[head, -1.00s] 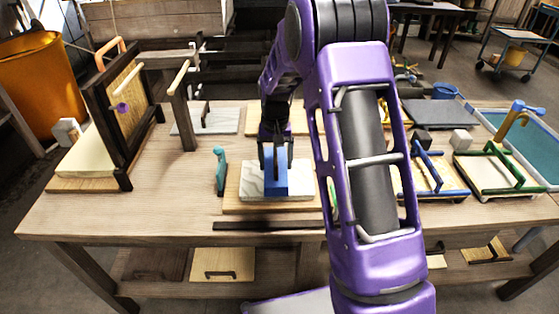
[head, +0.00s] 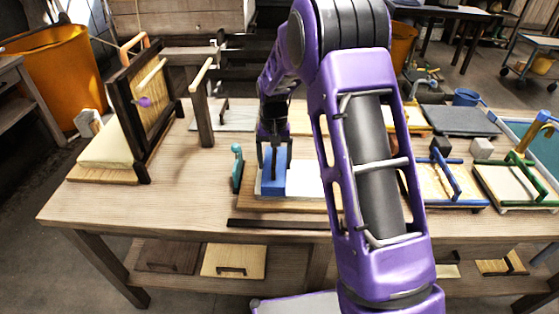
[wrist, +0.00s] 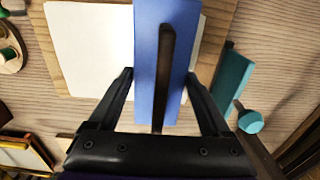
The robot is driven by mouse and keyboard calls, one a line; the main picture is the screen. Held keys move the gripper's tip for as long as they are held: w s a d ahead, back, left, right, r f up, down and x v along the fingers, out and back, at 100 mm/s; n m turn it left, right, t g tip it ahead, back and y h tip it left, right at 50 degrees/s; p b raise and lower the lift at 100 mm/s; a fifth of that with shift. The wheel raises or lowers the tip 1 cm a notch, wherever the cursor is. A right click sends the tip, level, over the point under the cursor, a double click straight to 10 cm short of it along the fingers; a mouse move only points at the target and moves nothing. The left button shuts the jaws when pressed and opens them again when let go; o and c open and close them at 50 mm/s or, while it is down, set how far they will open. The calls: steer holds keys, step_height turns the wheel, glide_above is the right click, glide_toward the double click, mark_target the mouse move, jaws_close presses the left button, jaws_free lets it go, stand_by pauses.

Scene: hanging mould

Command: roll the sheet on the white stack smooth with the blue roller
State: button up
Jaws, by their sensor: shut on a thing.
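The white stack (head: 306,180) lies on a wooden board (head: 297,204) near the table's front edge. In the wrist view the sheet on it (wrist: 92,45) looks plain white and flat left of the roller. My gripper (head: 273,162) is shut on the blue roller (head: 273,184), above its body. The roller lies across the stack's left end in the head view, seemingly touching it. In the wrist view the blue roller (wrist: 176,35) runs lengthwise, its dark handle between the fingers (wrist: 162,85). The sheet under the roller is hidden, and my arm covers the board's right end.
A teal-handled tool (head: 237,168) stands just left of the board. A dark strip (head: 278,225) lies in front. A framed mould (head: 140,110) and a wooden post (head: 203,105) stand at left. Blue (head: 447,175) and green (head: 520,165) frames lie at right.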

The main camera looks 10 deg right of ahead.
steer(key=shift+w+a, duration=0.15)
steer(key=shift+a, duration=0.65)
steer(key=shift+w+a, duration=0.15)
steer(key=shift+a, duration=0.6)
steer(key=shift+s+d, duration=0.45)
steer(key=shift+d, duration=2)
steer(key=shift+s+d, duration=0.5)
steer(key=shift+d, duration=1.9)
steer(key=shift+s+d, duration=0.45)
steer(key=shift+d, duration=2)
steer(key=shift+s+d+f, duration=0.1)
steer(key=shift+s+d, duration=0.15)
steer(key=shift+d, duration=0.8)
step_height(320, 180, up, 7)
steer(key=p, duration=0.4)
steer(key=shift+a, duration=0.1)
